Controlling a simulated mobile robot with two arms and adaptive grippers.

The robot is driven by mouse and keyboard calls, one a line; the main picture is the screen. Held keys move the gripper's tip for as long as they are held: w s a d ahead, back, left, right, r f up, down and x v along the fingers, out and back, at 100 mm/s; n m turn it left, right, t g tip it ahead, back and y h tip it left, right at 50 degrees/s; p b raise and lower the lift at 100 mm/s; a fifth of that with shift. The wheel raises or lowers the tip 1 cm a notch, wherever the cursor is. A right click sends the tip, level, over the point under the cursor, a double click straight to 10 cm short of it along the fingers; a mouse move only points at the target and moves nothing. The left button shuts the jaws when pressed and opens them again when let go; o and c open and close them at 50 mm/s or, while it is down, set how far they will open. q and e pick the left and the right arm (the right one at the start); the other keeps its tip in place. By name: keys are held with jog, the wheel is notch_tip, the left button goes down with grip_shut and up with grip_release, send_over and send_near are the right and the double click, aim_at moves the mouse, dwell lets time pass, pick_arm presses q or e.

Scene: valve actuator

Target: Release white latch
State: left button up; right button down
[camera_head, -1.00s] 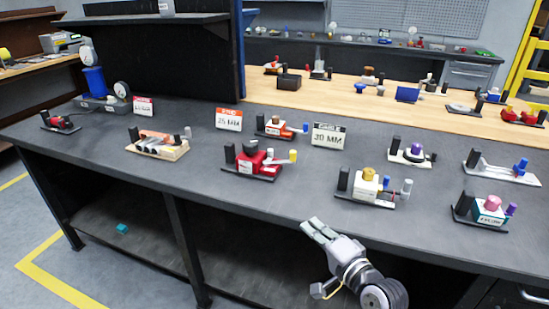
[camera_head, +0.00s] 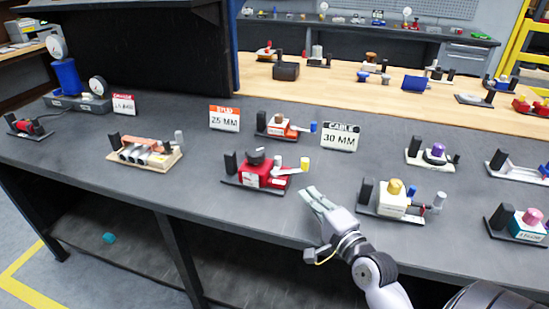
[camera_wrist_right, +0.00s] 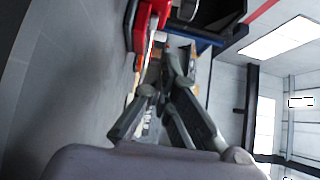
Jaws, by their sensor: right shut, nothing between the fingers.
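My right gripper (camera_head: 312,196) is shut and empty at the front edge of the dark bench. It sits between a red unit (camera_head: 262,173) with a black knob and yellow-tipped lever, on its left, and a white unit (camera_head: 393,204) with a gold knob, on its right. It looks apart from both. In the right wrist view my fingers (camera_wrist_right: 168,78) point toward the bench units, with part of a red unit (camera_wrist_right: 143,22) beyond them. I cannot tell which part is the white latch. My left gripper is not in view.
A 25 MM sign (camera_head: 224,118), a 30 MM sign (camera_head: 340,137) and an orange unit (camera_head: 284,130) stand behind. A unit with silver cylinders (camera_head: 145,151) is at left. White units with a purple knob (camera_head: 432,157) and a pink knob (camera_head: 519,224) are at right.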

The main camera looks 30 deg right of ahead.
jog(key=shift+s+r, duration=0.3)
jog(key=shift+s, duration=0.25)
jog(key=shift+w, duration=0.35)
jog(key=p, duration=0.1)
send_near(280, 161)
jog(key=shift+w+a+r, duration=0.1)
jog(key=shift+a+r, duration=0.1)
jog(key=shift+r, duration=0.05)
jog(key=w, duration=0.5)
jog(key=shift+w+d+f, duration=0.1)
jog(key=shift+w+d, duration=0.2)
jog(key=shift+w, duration=0.05)
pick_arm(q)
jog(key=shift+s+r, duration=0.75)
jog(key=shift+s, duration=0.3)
pick_arm(e)
jog(key=shift+w, duration=0.65)
jog(key=shift+d, duration=0.15)
jog(key=shift+w+d, duration=0.65)
jog(key=shift+d, duration=0.05)
pick_arm(q)
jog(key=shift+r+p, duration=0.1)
jog(key=shift+p, duration=0.25)
pick_arm(e)
jog(key=shift+s+a, duration=0.1)
